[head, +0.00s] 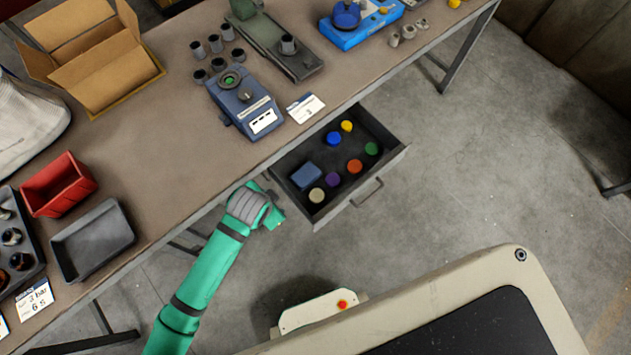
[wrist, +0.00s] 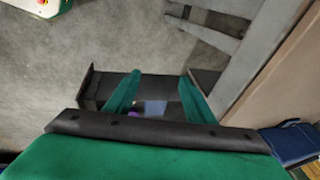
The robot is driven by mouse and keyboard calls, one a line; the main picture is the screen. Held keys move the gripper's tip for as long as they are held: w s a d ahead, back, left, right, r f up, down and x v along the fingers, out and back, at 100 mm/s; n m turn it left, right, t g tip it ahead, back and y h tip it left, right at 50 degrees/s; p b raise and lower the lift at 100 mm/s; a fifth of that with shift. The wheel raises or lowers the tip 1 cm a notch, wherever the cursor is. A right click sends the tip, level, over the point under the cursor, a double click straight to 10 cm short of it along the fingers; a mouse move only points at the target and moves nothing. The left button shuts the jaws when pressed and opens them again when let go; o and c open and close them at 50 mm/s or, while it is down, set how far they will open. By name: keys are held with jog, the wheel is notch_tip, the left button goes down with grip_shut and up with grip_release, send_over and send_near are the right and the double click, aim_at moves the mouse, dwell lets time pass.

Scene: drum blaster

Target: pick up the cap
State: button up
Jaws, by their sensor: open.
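Several round caps lie in the open drawer (head: 334,216) below the workbench: cream (head: 317,195), purple (head: 333,179), orange (head: 354,166), green (head: 371,148), blue (head: 333,138) and yellow (head: 346,126). The frames do not show which one is meant. My gripper (head: 275,214) is just left of the drawer in the head view, apart from the caps. In the wrist view, its two green fingers (wrist: 158,88) are spread and empty. Between them part of the drawer shows, with a purple cap (wrist: 134,114) partly hidden by my gripper.
A blue box (head: 306,175) lies in the drawer beside the cream cap. The workbench (head: 190,150) edge runs close to my gripper. On it stand a blue device (head: 243,104), a grey tray (head: 92,240) and a red bin (head: 59,185). The floor right of the drawer is clear.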

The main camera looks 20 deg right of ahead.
jog(key=w+d+r+m+g, duration=0.15)
jog(key=d+m, duration=0.25)
jog(key=d, duration=0.4)
jog(key=m+g+y, duration=0.2)
jog(key=m, duration=0.1)
send_over(317, 196)
notch_tip(317, 196, down, 11)
jog(key=shift+w+r, duration=0.1)
jog(key=shift+r, duration=0.1)
jog(key=c, duration=0.8)
